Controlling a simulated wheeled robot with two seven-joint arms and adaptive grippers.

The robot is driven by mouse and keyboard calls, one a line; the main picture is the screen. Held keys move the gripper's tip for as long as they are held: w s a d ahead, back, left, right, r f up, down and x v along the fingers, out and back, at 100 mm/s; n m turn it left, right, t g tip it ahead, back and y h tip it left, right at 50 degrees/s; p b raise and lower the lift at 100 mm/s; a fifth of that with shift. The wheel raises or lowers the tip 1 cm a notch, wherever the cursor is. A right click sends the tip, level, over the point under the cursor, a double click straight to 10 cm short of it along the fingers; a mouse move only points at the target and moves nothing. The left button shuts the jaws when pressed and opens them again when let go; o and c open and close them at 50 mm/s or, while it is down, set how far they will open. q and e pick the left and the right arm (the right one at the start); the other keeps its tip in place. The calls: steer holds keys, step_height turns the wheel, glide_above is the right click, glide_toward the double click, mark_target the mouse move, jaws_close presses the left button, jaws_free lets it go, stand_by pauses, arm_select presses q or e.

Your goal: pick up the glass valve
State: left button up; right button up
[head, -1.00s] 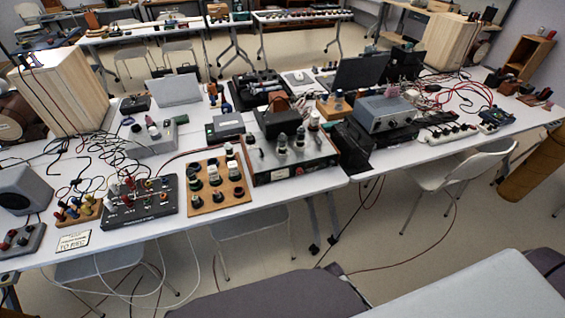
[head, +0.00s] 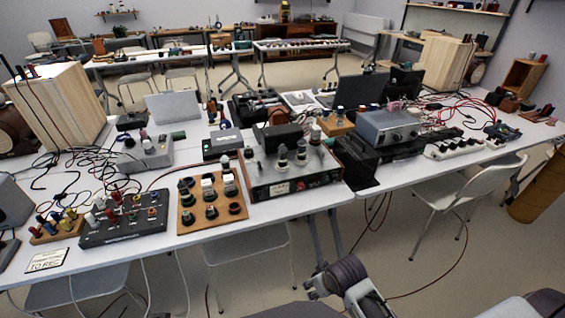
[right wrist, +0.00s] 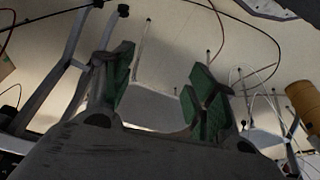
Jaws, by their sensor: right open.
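Upright valve-like pieces (head: 283,153) with pale bodies stand on top of a dark amplifier box (head: 290,175) near the table's front edge; I cannot tell for sure which one is the glass valve. My right gripper (head: 318,276) is low in front of the table, at the bottom of the head view, apart from the box. In the right wrist view my right gripper (right wrist: 163,85) is open, its green-padded fingers spread with nothing between them. No valve shows in that view. My left gripper is not in view.
The white table (head: 160,215) is crowded. Left of the amplifier are a wooden board (head: 212,216) with several dark and white pieces and a black control box (head: 125,222). A black case (head: 352,165) stands right of it. A chair (head: 470,190) is at the right; cables hang below.

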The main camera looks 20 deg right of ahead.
steer(key=w+a+r+n+t+y+b, duration=0.1)
steer(key=w+r+t+y, duration=0.15)
steer(key=w+r, duration=0.4)
steer(key=w+a+r+n+t+y+b, duration=0.15)
steer(key=w+r+t, duration=0.25)
steer(key=w, duration=0.5)
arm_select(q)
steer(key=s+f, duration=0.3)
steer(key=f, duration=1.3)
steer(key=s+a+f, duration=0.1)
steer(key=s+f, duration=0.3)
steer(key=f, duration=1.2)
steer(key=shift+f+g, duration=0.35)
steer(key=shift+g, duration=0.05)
arm_select(e)
steer(key=w+d+r+t, duration=0.3)
steer(key=w+r, duration=0.2)
steer(key=r, duration=0.1)
steer(key=w+d+r+t+y, duration=0.1)
steer(key=w+d+r+t, duration=0.2)
steer(key=w+r, duration=0.2)
steer(key=shift+r+m+t+y, duration=0.3)
steer(key=shift+r+m+t, duration=0.05)
steer(key=shift+r, duration=0.55)
steer(key=shift+w, duration=0.15)
